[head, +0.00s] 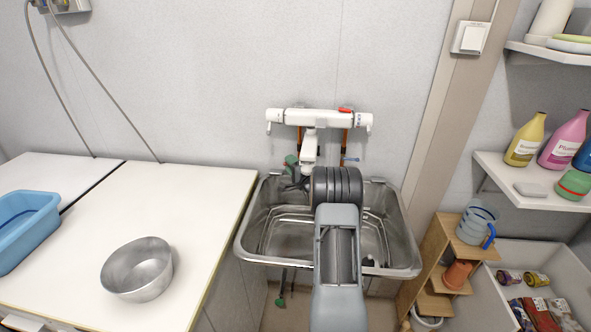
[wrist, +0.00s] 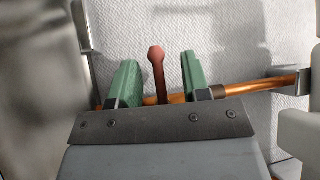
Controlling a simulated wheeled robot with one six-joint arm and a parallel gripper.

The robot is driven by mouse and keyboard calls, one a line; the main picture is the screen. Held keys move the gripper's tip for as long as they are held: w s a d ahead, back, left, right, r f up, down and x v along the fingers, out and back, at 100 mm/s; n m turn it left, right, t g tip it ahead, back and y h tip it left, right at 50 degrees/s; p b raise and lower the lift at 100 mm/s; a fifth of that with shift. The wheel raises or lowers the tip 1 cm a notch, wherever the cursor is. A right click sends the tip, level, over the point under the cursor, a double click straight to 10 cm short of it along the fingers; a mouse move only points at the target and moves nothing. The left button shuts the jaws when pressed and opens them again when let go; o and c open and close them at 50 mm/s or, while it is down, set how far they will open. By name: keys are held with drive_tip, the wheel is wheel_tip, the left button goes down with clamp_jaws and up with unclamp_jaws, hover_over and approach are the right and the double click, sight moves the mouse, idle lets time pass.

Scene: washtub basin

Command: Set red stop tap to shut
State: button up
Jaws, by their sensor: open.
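The red stop tap's lever (wrist: 157,72) shows in the wrist view as a dark red handle with a knobbed end. It stands across the copper pipe (wrist: 255,87), pointing up in the picture. My gripper (wrist: 159,62) is open, with one green finger on each side of the lever. A gap shows on both sides, and neither finger appears to touch it. In the head view my gripper (head: 291,164) is at the left pipe under the white wall unit, above the basin. The red tap cannot be made out there, being hidden by my gripper.
A blue-handled tap (head: 350,160) sits on the right pipe. The white wall unit (head: 320,118) has a red part on top. The steel basin (head: 250,238) lies below my arm. A metal bowl (head: 137,268) and blue tub (head: 28,225) stand on the left counter.

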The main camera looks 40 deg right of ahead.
drive_tip(key=s+f+b, duration=0.2)
drive_tip(key=s, duration=1.1)
drive_tip(key=shift+s, duration=0.3)
